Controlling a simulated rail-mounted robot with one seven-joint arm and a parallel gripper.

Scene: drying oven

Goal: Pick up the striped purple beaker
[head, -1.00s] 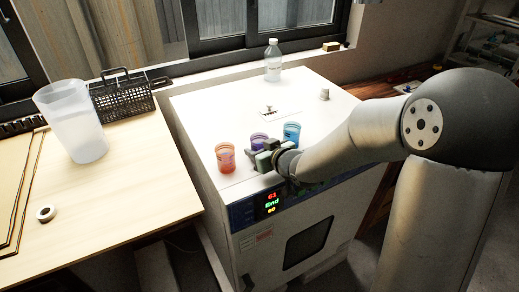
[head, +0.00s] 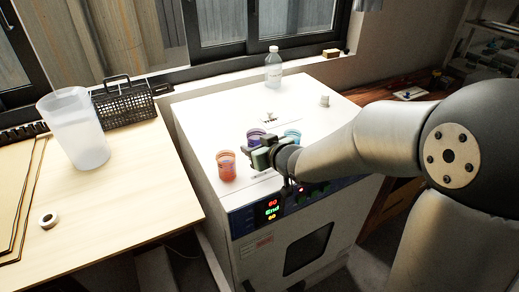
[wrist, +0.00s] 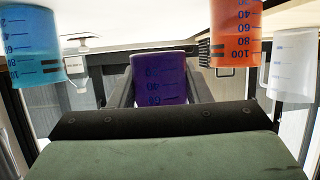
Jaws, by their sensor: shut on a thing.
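The purple beaker (head: 256,135) is on top of the white oven, between the orange and blue beakers, partly hidden by my gripper (head: 251,150) in the head view. In the wrist view the purple beaker (wrist: 158,80) sits between the two fingers of my gripper (wrist: 158,88), with measuring marks facing the camera. My gripper is shut on it. The picture is upside down there, and I cannot tell for sure whether its base is clear of the oven top.
The orange beaker (head: 227,166) stands close on the left and the blue beaker (head: 293,136) close on the right. A clear bottle (head: 273,68) stands at the back of the oven top (head: 205,120). A large translucent beaker (head: 75,128) and black basket (head: 126,101) are on the left table.

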